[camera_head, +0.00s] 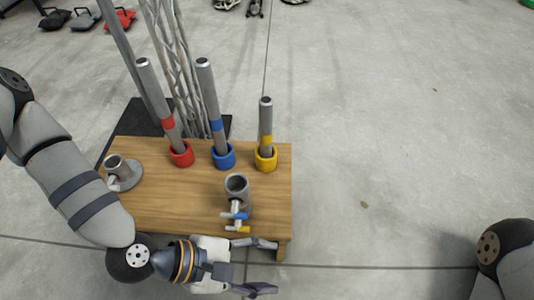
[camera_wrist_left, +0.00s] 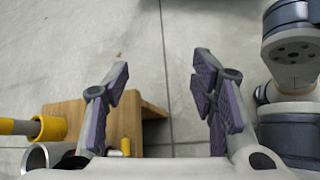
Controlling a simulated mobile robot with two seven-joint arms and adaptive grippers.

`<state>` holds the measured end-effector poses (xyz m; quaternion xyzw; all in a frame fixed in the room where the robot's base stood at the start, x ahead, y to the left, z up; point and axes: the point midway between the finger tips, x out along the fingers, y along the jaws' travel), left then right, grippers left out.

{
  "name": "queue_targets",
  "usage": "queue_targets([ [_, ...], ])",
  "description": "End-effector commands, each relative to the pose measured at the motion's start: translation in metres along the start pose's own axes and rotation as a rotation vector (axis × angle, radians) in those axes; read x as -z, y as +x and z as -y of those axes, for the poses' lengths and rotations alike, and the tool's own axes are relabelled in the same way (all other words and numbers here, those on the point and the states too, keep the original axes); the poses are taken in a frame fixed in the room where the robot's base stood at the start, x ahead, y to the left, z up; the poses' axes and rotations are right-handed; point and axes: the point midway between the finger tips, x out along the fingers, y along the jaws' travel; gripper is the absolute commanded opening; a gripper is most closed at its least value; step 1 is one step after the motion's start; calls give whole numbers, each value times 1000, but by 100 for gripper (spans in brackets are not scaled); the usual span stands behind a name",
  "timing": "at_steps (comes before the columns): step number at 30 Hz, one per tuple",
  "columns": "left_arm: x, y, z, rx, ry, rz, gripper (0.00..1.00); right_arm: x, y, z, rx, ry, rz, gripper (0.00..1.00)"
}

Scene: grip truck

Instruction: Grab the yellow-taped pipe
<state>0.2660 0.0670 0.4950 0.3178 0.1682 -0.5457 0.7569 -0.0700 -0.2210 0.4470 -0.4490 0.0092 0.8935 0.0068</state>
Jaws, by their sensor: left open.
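The yellow-taped pipe (camera_head: 265,120) stands upright in a yellow ring holder (camera_head: 266,158) at the right of the wooden table. In the left wrist view the yellow-taped pipe (camera_wrist_left: 18,127) and yellow ring (camera_wrist_left: 48,128) show at the left edge. My left gripper (camera_head: 272,267) is open and empty in front of the table's near edge, pointing right, apart from the pipe. In the left wrist view my left gripper (camera_wrist_left: 160,75) has its fingers spread with only floor and a table corner between them. My right gripper is out of view.
A red-taped pipe (camera_head: 160,105) and a blue-taped pipe (camera_head: 210,105) stand left of it on the table (camera_head: 185,205). A round flange (camera_head: 122,172) is at left. Floor to the right is clear.

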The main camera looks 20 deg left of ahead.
Motion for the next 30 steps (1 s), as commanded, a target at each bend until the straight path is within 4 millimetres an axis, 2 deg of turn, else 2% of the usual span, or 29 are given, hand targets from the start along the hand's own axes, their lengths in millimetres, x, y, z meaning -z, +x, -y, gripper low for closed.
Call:
queue_targets([
  [1, 37, 23, -38, -139, -140, 44, 51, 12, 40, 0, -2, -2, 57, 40],
  [2, 49, 25, -68, -229, -219, 88, 51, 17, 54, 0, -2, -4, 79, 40],
  [3, 66, 23, -107, -341, -313, 153, 51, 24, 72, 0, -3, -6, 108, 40],
  [4, 78, 19, -134, -417, -372, 206, 51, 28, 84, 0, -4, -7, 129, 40],
  [6, 101, 0, -184, -552, -467, 316, 51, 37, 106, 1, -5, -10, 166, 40],
  [9, 116, -30, -224, -658, -526, 429, 51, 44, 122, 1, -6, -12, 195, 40],
  [12, 120, -49, -243, -704, -547, 491, 51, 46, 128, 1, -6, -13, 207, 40],
  [14, 118, -51, -250, -712, -549, 509, 51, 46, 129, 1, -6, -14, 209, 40],
  [21, 101, -20, -287, -710, -550, 514, 51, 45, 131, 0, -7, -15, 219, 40],
  [25, 96, -11, -298, -711, -552, 513, 51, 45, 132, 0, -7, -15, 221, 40],
  [30, 80, 10, -319, -709, -551, 513, 51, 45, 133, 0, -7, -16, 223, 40],
])
